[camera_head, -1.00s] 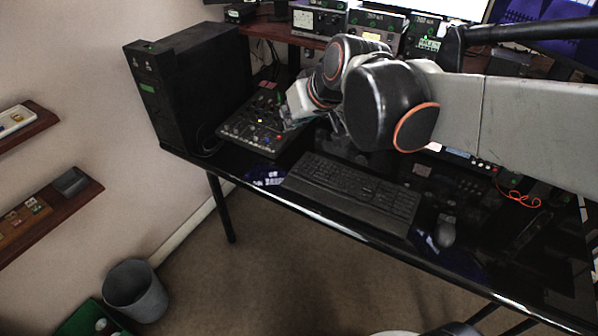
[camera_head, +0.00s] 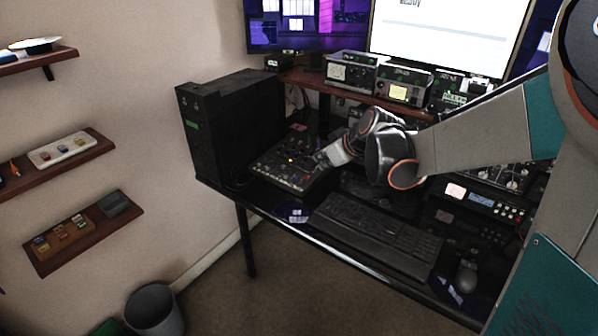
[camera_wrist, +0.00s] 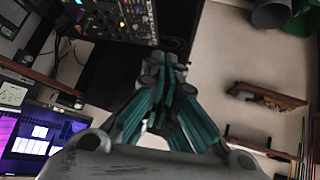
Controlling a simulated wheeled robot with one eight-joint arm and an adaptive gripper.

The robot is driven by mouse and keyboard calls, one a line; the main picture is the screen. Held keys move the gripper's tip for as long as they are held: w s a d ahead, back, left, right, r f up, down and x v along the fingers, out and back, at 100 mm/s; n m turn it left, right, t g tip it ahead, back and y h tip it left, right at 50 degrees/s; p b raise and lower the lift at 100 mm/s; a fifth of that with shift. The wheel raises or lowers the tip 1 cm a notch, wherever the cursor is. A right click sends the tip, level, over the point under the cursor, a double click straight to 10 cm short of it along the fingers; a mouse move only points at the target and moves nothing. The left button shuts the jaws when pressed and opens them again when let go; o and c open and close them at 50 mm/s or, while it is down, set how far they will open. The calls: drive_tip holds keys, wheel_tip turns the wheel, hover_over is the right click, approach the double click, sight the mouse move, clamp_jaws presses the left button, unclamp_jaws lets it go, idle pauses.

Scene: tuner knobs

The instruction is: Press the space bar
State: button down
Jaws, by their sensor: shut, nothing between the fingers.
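The black keyboard (camera_head: 375,235) lies on the desk near its front edge in the head view. Its space bar cannot be told apart from the other keys at this size. My gripper (camera_wrist: 163,72) shows in the wrist view with its teal-sided fingers shut and nothing between them. In the head view my wrist hangs by the right side of the mixer, behind and left of the keyboard and apart from it. The fingertips are hard to make out there. I cannot make out the keyboard in the wrist view.
A mixer with knobs (camera_head: 290,172) sits left of the keyboard, beside a black computer tower (camera_head: 225,130). A mouse (camera_head: 466,275) lies to the keyboard's right. Boxy instruments (camera_head: 405,88) line the raised shelf behind. A bin (camera_head: 153,308) stands on the floor.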

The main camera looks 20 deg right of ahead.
drive_tip(key=d+f+n, duration=0.3)
drive_tip(key=d+f, duration=0.2)
drive_tip(key=f, duration=0.3)
drive_tip(key=w+d+f+n+p, duration=0.1)
drive_tip(key=d+f+n, duration=0.3)
drive_tip(key=d+f, duration=0.2)
wheel_tip(320, 180, down, 3)
drive_tip(key=shift+w+d+r+y, duration=0.15)
drive_tip(key=shift+w+d+y, duration=0.05)
drive_tip(key=shift+d+y, duration=0.1)
drive_tip(key=b, duration=0.6)
approach(341, 218)
drive_tip(key=shift+w+r+x, duration=0.1)
drive_tip(key=shift+x, duration=0.95)
drive_tip(key=shift+w+r+x, duration=0.15)
drive_tip(key=shift+x, duration=0.85)
drive_tip(key=shift+f, duration=0.15)
drive_tip(key=shift+f+b, duration=0.3)
drive_tip(key=shift+b, duration=0.2)
